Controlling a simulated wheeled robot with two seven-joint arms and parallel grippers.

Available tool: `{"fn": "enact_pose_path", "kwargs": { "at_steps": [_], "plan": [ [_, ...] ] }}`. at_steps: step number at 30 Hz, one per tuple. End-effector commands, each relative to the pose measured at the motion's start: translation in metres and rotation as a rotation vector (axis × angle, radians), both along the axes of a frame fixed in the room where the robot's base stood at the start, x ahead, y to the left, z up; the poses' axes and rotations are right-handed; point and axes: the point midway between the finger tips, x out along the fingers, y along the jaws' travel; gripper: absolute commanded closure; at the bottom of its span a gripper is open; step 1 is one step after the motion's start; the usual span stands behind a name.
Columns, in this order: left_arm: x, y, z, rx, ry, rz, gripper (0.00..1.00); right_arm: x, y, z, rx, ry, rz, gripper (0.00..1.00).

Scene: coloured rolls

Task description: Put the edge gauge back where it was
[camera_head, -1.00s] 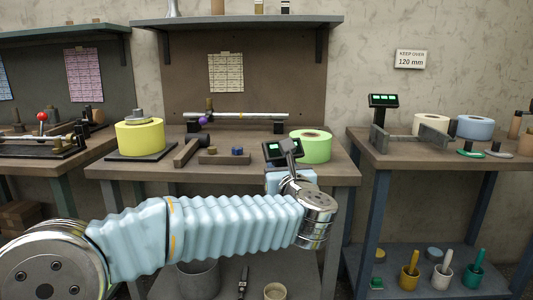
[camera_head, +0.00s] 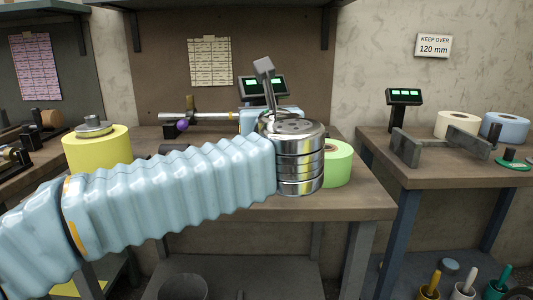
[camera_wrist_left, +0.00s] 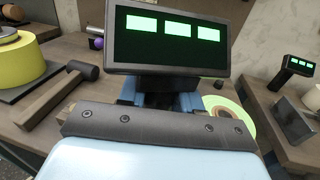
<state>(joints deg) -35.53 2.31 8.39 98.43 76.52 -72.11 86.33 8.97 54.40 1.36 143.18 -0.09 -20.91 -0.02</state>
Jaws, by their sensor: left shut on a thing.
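The edge gauge, a black box with green lit squares (camera_wrist_left: 168,38), fills the top of the left wrist view. In the head view its display (camera_head: 278,84) shows just behind and above my left wrist. My left gripper (camera_wrist_left: 158,98) is shut on the gauge's lower part and holds it over the middle workbench (camera_head: 345,205). The contact itself is largely hidden by the gauge and my wrist. My right gripper is not in view.
A yellow roll (camera_head: 97,150) stands at left and a green roll (camera_head: 338,163) right of my wrist. A mallet (camera_wrist_left: 60,95) lies near the yellow roll. A rod (camera_head: 205,116) lies behind. Another display (camera_head: 404,96) stands on the right bench. The front right bench corner is clear.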

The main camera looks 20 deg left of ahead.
Motion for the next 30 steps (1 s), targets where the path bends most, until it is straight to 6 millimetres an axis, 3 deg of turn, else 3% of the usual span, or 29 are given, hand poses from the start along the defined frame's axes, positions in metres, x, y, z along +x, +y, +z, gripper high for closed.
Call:
{"fn": "enact_pose_path", "kwargs": {
  "at_steps": [4, 10, 18, 24, 30],
  "plan": [
    [0.044, 0.008, -0.017, 0.002, 0.002, 0.004, 1.0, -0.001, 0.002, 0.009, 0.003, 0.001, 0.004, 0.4],
    [0.075, 0.013, -0.057, 0.002, 0.001, 0.002, 1.0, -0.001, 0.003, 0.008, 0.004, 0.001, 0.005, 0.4],
    [0.094, 0.016, -0.08, 0.002, 0.001, 0.002, 1.0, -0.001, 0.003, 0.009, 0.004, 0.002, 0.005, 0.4],
    [0.093, 0.016, -0.108, 0.001, 0.0, 0.001, 1.0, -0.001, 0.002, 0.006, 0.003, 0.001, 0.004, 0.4],
    [0.093, 0.016, -0.109, -0.001, -0.002, 0.001, 1.0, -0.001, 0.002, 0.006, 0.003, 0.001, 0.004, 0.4]
  ]
}}
